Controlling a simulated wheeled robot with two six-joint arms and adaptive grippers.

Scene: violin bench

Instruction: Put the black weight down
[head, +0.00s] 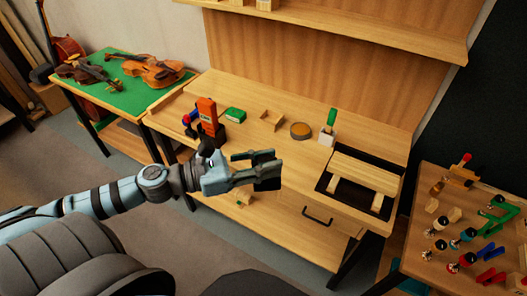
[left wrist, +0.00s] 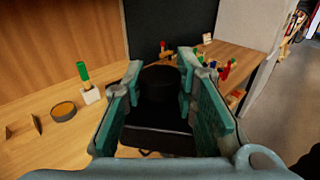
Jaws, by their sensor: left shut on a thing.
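My left gripper (head: 264,166) reaches in from the left in the head view, over the front edge of the wooden bench (head: 230,158). It is shut on the black weight (head: 268,183), a dark block that shows between and beyond its fingers. In the left wrist view the black weight (left wrist: 160,108) sits between the two teal fingers of the gripper (left wrist: 161,95). The gripper hides part of the weight, and I cannot see it touching the bench. My right gripper is not in view.
On the bench stand an orange tool (head: 207,113), a green block (head: 235,115), a round tin (head: 301,131) and a green-handled tool in a white block (head: 328,127). A wooden rack (head: 364,171) lies right over a dark recess. Bare wood lies around the tin. A cluttered side table (head: 425,255) stands right.

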